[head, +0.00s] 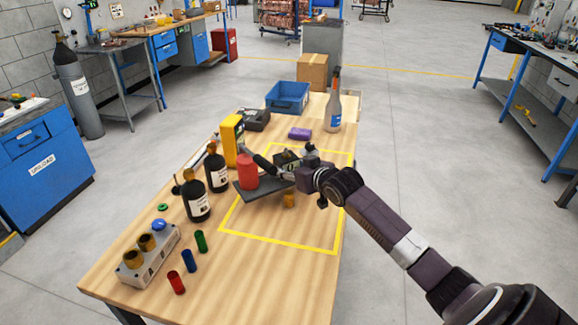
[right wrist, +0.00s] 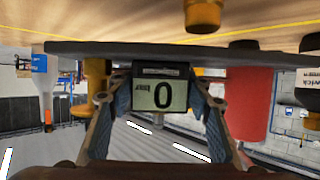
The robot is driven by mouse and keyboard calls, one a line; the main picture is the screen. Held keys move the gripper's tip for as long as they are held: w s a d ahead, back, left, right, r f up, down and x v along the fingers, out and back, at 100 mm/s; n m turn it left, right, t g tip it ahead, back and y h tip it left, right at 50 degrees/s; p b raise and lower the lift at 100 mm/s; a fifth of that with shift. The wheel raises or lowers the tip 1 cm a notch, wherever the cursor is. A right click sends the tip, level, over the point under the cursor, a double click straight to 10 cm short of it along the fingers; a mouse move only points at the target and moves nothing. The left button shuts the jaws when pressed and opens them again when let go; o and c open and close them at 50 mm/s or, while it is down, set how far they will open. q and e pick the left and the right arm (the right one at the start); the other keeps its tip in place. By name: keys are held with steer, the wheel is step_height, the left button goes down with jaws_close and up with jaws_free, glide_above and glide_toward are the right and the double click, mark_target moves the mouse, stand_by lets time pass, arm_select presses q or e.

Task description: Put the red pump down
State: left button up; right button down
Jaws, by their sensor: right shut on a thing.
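The red pump (head: 247,172) has a red cylinder on a dark flat base plate. My right gripper (head: 285,168) is shut on it from the right, and the arm hides part of it. The pump appears tilted a little and raised over the left part of the yellow-taped area (head: 285,245); the gap below is hard to judge. In the upside-down right wrist view, the fingers (right wrist: 158,95) close around a block with a display reading 0. The pump's red cylinder (right wrist: 248,100) and plate (right wrist: 250,57) show there too. My left gripper is not in view.
Two dark bottles (head: 196,198) and a yellow meter (head: 231,140) stand close left of the pump. A small brass piece (head: 289,200) shows just below the plate's near edge. A purple item (head: 299,133) and spray bottle (head: 334,105) are behind. The front of the taped area is clear.

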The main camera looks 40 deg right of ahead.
steer(key=shift+w+r, duration=0.15)
steer(key=c, duration=1.3)
jaws_free()
steer(key=shift+s+f, duration=0.2)
steer(key=shift+f, duration=0.3)
steer(key=shift+o, duration=1.4)
steer(key=shift+r, duration=0.1)
steer(key=shift+s, duration=0.1)
steer(key=shift+r, duration=0.5)
steer(key=v, duration=1.1)
steer(key=shift+s+b, duration=0.4)
steer(key=shift+s, duration=0.05)
